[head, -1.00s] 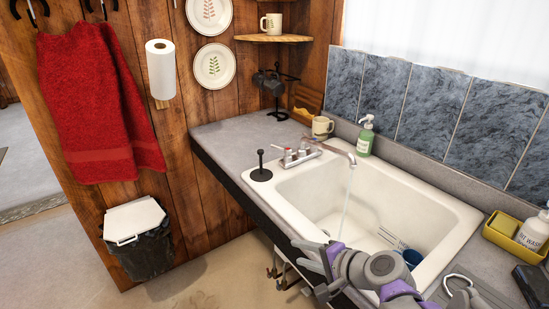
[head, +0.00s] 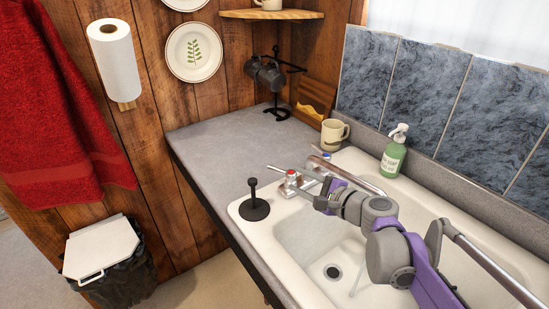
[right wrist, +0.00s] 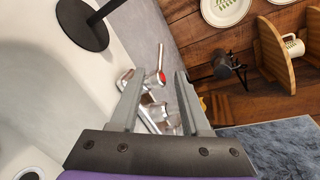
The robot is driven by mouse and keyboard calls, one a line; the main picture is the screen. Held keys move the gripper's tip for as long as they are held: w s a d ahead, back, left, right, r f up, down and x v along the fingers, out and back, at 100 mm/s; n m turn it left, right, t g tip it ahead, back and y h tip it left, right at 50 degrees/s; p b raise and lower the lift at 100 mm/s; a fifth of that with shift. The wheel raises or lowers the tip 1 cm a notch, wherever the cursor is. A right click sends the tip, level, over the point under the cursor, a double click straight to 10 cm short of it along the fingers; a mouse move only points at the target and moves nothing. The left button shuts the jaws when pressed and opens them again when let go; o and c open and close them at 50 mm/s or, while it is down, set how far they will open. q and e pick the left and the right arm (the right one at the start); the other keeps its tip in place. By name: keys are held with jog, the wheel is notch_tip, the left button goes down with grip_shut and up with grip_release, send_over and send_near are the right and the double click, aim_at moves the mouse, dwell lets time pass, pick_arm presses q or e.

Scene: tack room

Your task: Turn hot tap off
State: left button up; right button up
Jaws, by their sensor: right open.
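The hot tap handle (head: 291,173) is chrome with a red cap, at the left end of the faucet on the white sink's back-left rim. In the right wrist view the red-marked handle (right wrist: 157,78) shows between my open fingers; I cannot tell whether they touch it. My right gripper (head: 308,180) is open beside the faucet in the head view, partly covering it. The chrome spout (head: 367,184) reaches over the sink (head: 240,210). A thin streak of water (head: 358,282) shows in the basin, its upper part hidden by my arm. My left gripper is out of view.
A black plunger-like stopper (head: 254,205) stands on the sink's left corner. A mug (head: 333,135) and green soap bottle (head: 393,154) stand behind the faucet. A dark mug rack (head: 278,95) stands farther back. The counter left of the faucet (head: 215,135) is clear.

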aim_at(277, 170)
jog(key=shift+w+a, duration=0.1)
jog(key=shift+a, duration=0.1)
jog(key=x, duration=1)
grip_shut()
dwell(1.1)
